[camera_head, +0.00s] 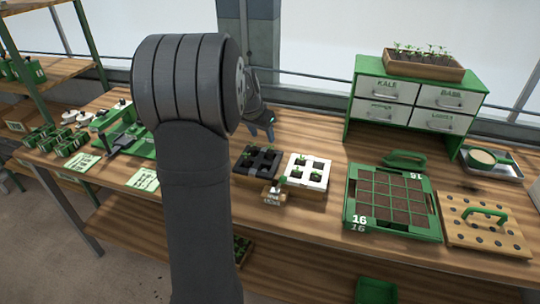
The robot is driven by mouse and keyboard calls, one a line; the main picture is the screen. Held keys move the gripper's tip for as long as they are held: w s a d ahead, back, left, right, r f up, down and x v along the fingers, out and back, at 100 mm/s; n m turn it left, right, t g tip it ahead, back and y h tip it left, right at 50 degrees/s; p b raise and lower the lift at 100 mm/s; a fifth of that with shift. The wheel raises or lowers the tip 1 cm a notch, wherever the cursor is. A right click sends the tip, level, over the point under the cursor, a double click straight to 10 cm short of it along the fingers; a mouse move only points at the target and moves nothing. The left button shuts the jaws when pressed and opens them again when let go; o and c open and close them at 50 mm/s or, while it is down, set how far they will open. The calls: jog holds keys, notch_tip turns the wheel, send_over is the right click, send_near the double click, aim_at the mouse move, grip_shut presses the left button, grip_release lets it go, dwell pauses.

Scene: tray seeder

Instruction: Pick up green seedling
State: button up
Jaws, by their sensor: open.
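Small green seedlings stand in two small trays mid-bench. One tray is black (257,163) and has a seedling (247,155) near its back left. The other tray is white (307,171) and holds several seedlings, one of them (316,177) at its front right. Which one is the task's seedling I cannot tell. My gripper (263,132) is small and partly hidden behind my arm. It is open, above the bench behind the black tray and apart from the seedlings, with nothing seen between its fingers.
A small tag (272,195) stands in front of the trays. A green soil tray (391,199) and a wooden dibber board (485,226) lie to the right. A drawer cabinet (416,102) with a seedling box (423,66) on top stands behind. My arm hides part of the bench.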

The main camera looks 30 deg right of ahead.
aim_at(270, 151)
jog(key=x, duration=0.9)
jog(key=shift+s+d+f, duration=0.15)
jog(key=shift+f, duration=0.15)
jog(key=c, duration=1)
